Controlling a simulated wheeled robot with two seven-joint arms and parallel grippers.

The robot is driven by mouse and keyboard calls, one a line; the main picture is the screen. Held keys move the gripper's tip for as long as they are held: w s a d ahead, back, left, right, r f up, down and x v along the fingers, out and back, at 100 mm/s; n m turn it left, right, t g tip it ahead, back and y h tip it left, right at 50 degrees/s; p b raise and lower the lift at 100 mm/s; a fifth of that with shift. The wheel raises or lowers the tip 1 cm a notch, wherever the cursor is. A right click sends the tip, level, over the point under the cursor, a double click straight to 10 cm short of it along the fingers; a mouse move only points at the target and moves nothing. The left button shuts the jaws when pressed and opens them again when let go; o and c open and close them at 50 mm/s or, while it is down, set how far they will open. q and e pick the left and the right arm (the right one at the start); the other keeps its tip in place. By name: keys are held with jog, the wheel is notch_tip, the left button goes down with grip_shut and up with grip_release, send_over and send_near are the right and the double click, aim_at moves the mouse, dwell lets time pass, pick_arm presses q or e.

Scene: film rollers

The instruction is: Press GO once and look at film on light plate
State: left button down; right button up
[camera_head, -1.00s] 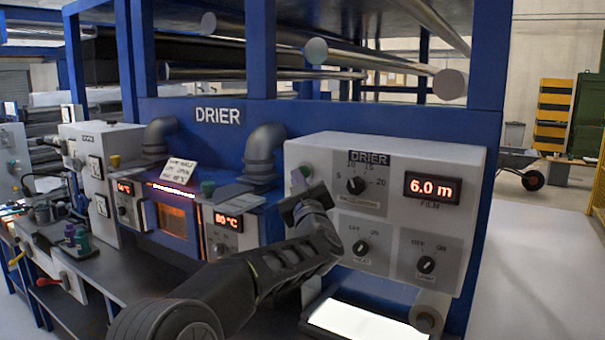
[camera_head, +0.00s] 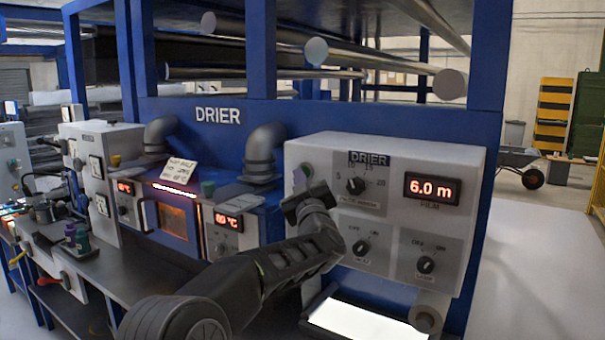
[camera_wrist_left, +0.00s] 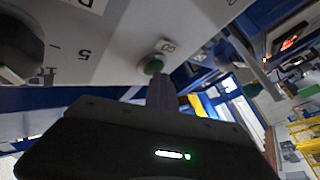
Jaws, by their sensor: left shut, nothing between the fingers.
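The white DRIER control box (camera_head: 400,150) carries dials and a red display (camera_head: 432,188) reading 6.0 m. My left gripper (camera_head: 302,188) is shut and empty at the left part of the box's front, hiding most of what lies behind it. In the left wrist view a green button (camera_wrist_left: 153,66) on the box sits just beyond the tip of my left gripper (camera_wrist_left: 162,82); whether they touch I cannot tell. The lit light plate (camera_head: 360,322) glows white below the box, with no film visible on it. My right gripper is not in view.
A roller end (camera_head: 427,318) stands by the light plate's right side. The drier's glowing window (camera_head: 173,220) and a second display are left of my arm. Metal rollers (camera_head: 330,52) run overhead. Open floor lies at the right.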

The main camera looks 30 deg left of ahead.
pick_arm(q)
jog(key=shift+s+b, duration=0.65)
jog(key=shift+s, duration=0.2)
jog(key=s+b, duration=0.2)
jog(key=s, duration=0.3)
jog(key=shift+b, duration=0.35)
dwell(0.8)
jog(key=shift+f, duration=0.15)
